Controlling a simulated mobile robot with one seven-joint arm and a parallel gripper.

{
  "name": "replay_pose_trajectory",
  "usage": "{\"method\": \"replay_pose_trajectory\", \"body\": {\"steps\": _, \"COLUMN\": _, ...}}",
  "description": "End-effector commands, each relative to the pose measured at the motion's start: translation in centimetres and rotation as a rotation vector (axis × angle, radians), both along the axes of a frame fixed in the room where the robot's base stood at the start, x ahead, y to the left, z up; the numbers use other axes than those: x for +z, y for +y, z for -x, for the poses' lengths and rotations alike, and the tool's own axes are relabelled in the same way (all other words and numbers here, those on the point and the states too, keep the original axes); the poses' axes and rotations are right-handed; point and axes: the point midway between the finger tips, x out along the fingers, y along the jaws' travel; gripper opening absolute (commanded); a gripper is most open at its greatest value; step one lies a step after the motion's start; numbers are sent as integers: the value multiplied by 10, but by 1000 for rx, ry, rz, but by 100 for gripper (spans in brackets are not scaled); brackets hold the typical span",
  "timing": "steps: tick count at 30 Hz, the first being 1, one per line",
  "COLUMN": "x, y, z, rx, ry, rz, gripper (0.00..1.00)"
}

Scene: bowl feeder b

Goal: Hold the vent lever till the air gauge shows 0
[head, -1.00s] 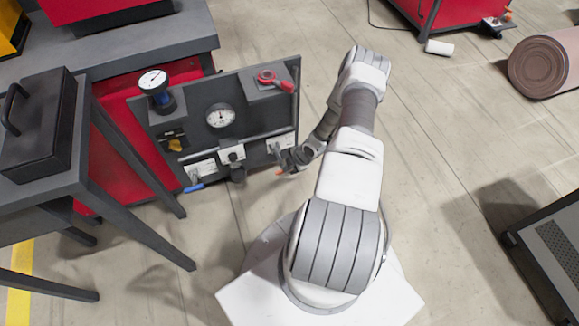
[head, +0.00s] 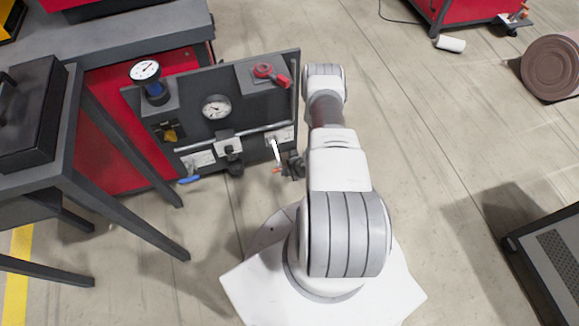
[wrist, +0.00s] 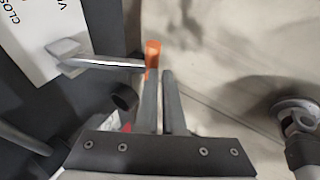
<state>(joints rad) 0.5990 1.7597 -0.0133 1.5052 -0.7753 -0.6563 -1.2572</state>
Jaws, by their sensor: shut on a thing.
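A dark upright panel (head: 262,105) carries a round white-faced gauge (head: 217,107) at its middle. A second white-faced gauge (head: 145,71) on a blue body stands at its upper left. Which is the air gauge, and the readings, I cannot make out. At the panel's lower right is a metal lever (head: 276,149) with an orange end. In the wrist view the lever (wrist: 105,64) reaches from the left to my gripper (wrist: 160,76). My fingers are shut on its orange end (wrist: 153,52), which sticks out past the left fingertip.
A placard (wrist: 38,35) beside the lever shows part of the word "CLOSE". The panel also has a red lever (head: 268,72) at upper right and a blue-handled one (head: 189,180) at lower left. A dark-topped table (head: 62,178) stands left.

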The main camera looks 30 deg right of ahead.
Motion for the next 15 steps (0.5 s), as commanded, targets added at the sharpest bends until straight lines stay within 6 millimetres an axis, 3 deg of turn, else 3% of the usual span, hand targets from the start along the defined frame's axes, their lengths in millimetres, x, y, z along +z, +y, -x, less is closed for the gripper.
{"method": "replay_pose_trajectory", "body": {"steps": 3, "x": -11, "y": 2, "z": 4, "rx": -1, "ry": 8, "rz": 1, "gripper": 0}}
{"method": "replay_pose_trajectory", "body": {"steps": 15, "x": -23, "y": 4, "z": 5, "rx": -2, "ry": 11, "rz": 1, "gripper": 0}}
